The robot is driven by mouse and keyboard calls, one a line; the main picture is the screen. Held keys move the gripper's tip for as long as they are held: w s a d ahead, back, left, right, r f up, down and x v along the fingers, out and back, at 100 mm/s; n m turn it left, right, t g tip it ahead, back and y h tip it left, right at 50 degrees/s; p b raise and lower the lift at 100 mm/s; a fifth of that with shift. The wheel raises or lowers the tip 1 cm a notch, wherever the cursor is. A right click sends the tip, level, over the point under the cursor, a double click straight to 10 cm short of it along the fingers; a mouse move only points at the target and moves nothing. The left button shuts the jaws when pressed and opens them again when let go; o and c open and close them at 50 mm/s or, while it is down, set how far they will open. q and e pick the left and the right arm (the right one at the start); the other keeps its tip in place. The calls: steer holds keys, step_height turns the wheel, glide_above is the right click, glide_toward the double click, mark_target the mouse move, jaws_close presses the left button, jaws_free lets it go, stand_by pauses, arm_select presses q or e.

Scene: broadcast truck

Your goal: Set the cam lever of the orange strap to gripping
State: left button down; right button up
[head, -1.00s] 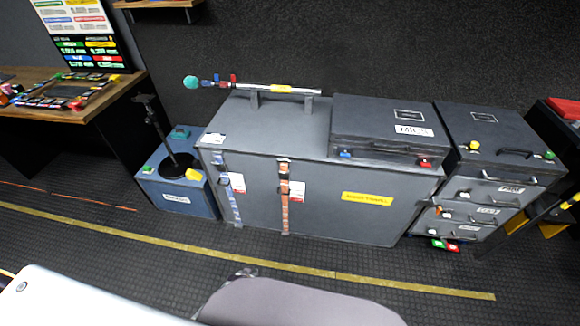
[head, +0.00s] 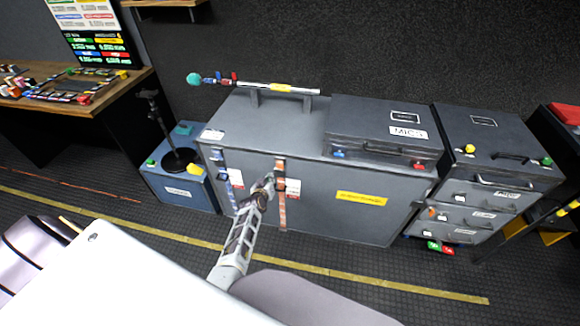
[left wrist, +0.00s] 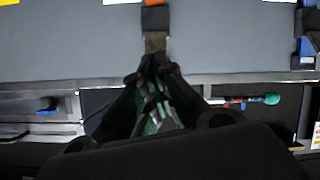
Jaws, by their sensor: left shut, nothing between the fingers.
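The orange strap (head: 282,212) runs down the front of the large grey case (head: 330,215). Its dark cam buckle (head: 280,184) sits on the upper part of the strap; the lever's position is too small to tell. In the left wrist view the orange strap (left wrist: 156,3) shows at the top edge, with the dark buckle (left wrist: 156,20) below it. My left gripper (head: 268,183) is shut and empty, its tips just left of the buckle in the head view. The wrist view also shows its closed fingers (left wrist: 152,72) close to the strap. My right gripper is not in view.
A blue strap (head: 229,190) hangs left of the orange one, with white tags beside both. A mics case (head: 385,125) lies on top. A blue box (head: 178,190) stands left, a drawer case (head: 490,155) right. A pole (head: 262,86) rests on brackets behind.

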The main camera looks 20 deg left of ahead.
arm_select(q)
steer(key=shift+w+d+r+m+t, duration=0.2)
steer(key=shift+w+r+m, duration=0.2)
steer(key=shift+r+m, duration=0.35)
steer(key=shift+w+d+r+m+t, duration=0.2)
steer(key=shift+w+r+m, duration=0.15)
steer(key=shift+r+m, duration=0.35)
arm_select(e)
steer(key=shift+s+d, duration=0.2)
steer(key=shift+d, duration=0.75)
arm_select(q)
steer(key=shift+a+f, duration=0.1)
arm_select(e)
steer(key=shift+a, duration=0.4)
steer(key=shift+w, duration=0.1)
